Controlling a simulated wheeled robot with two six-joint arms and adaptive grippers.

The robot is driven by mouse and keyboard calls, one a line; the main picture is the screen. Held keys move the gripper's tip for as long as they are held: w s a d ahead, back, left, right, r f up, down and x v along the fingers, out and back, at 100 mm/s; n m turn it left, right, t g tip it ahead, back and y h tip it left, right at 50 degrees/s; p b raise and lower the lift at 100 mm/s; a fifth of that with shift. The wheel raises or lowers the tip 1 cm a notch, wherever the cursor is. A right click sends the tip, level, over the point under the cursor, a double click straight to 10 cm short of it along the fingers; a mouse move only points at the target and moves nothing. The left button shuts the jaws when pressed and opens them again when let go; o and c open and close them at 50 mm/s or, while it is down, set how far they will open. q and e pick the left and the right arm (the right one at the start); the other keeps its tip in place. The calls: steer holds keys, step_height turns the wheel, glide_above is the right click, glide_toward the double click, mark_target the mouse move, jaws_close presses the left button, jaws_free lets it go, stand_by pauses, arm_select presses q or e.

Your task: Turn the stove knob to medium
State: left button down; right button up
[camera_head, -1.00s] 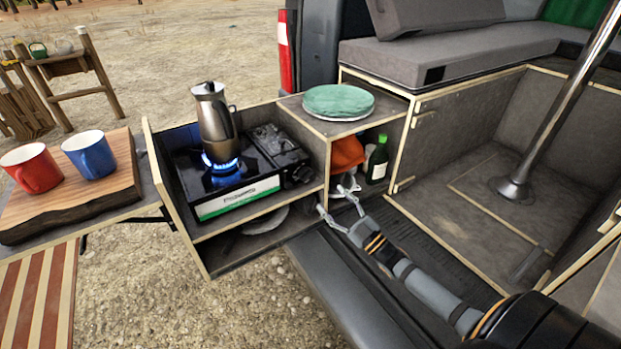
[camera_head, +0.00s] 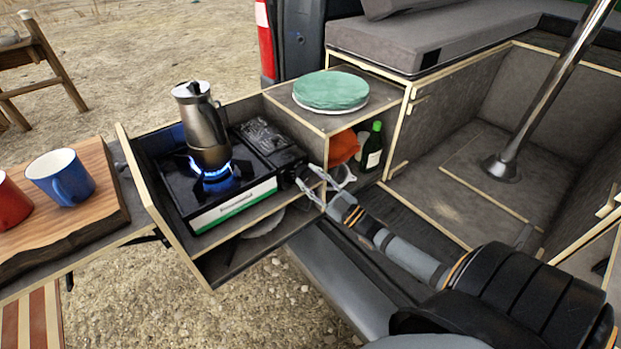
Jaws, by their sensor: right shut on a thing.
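The black camping stove (camera_head: 236,206) sits in the pull-out drawer with a blue flame (camera_head: 214,174) burning under a steel moka pot (camera_head: 204,124). The dark stove knob (camera_head: 304,177) is at the right end of the stove's front, partly hidden by my gripper. My right gripper (camera_head: 312,184) comes in from the right, and its fingers are at the knob and closed on it. The knob's exact angle is too small to tell. My left gripper is not in view.
A wooden divider and shelf (camera_head: 290,110) stand right of the stove, with a green-topped plate stack (camera_head: 331,91) on top. A green bottle (camera_head: 372,148) and an orange item (camera_head: 343,146) are inside. A blue mug (camera_head: 60,177) and a red mug (camera_head: 12,203) stand on a wooden board at left.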

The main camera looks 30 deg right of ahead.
steer(key=shift+c, duration=1.5)
steer(key=m+h, duration=0.1)
steer(key=m, duration=0.1)
steer(key=m+t+h+p, duration=0.1)
steer(key=m, duration=0.1)
steer(key=m+h+p, duration=0.1)
steer(key=m, duration=0.2)
steer(key=shift+a+h, duration=0.1)
steer(key=shift+h, duration=0.2)
arm_select(q)
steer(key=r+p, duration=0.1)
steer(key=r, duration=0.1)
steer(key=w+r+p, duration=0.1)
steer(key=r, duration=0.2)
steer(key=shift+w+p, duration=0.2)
steer(key=shift+p, duration=0.2)
arm_select(e)
steer(key=m+h, duration=0.2)
steer(key=m, duration=0.2)
steer(key=m+h, duration=0.2)
steer(key=m, duration=0.2)
steer(key=shift+a+m, duration=0.1)
steer(key=shift+m, duration=0.3)
steer(key=shift+m+h, duration=0.3)
steer(key=shift+h, duration=0.1)
